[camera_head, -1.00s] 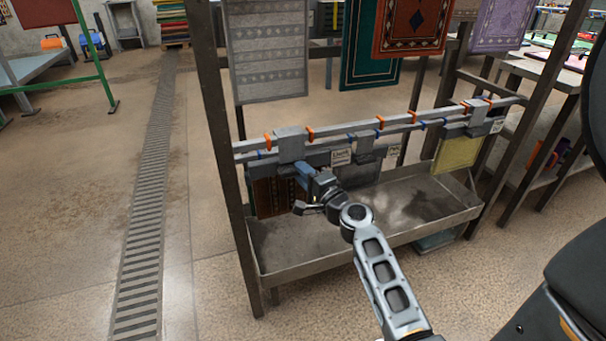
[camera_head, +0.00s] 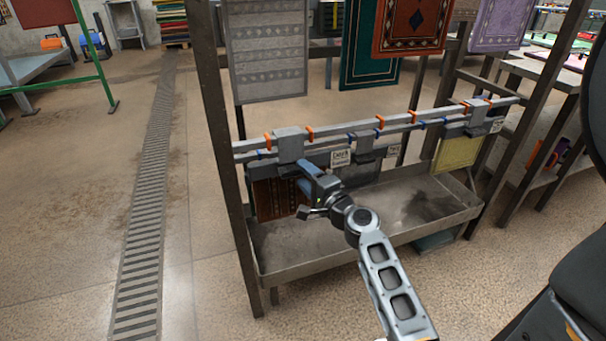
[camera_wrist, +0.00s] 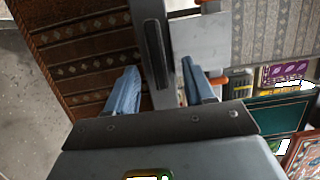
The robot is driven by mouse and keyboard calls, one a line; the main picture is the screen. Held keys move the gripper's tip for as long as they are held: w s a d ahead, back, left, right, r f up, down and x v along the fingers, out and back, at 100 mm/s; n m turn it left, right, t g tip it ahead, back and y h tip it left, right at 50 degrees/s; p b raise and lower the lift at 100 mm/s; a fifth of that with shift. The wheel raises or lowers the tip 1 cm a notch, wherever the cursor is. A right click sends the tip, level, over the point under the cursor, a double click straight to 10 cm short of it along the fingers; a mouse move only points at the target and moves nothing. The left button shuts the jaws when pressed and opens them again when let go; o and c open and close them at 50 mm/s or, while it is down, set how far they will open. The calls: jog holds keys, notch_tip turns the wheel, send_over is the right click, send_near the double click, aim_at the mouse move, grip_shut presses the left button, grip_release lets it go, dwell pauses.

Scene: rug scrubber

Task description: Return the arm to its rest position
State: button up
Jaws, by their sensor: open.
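My gripper (camera_head: 306,176) is in front of the rack, beside the brown patterned rug sample (camera_head: 277,198) that hangs at the left end of the lower rail. In the wrist view, the two blue fingers (camera_wrist: 155,88) stand apart. The brown sample (camera_wrist: 85,55) fills the left of that view, and a dark bar and a light grey clamp (camera_wrist: 203,45) show past the fingertips. I cannot tell from these views whether the fingers touch the bar. My arm reaches in from the lower right, bent at the wrist.
The lower rail (camera_head: 400,124) carries orange and blue clips, grey clamps and a yellow sample (camera_head: 456,153). A metal drip tray (camera_head: 345,250) lies below. A rack post (camera_head: 222,150) stands left of my gripper. Open floor with a drain grate (camera_head: 143,225) is further left.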

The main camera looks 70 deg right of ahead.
jog(key=s+a+f+n+g+y, duration=0.15)
jog(key=s+a+n, duration=0.25)
jog(key=a, duration=0.6)
jog(key=s+a+f+n+y, duration=0.2)
jog(key=s+a+f+n, duration=0.15)
jog(key=a, duration=0.75)
jog(key=s+a+r+n+y, duration=0.35)
jog(key=s+a+n, duration=0.5)
jog(key=a, duration=0.35)
jog(key=s+a+r+n+t+y, duration=0.2)
jog(key=s+a+r+n+y, duration=0.3)
jog(key=r+n, duration=0.4)
notch_tip(320, 180, up, 20)
jog(key=s+h+p, duration=0.1)
jog(key=p, duration=1.9)
jog(key=shift+a, duration=0.45)
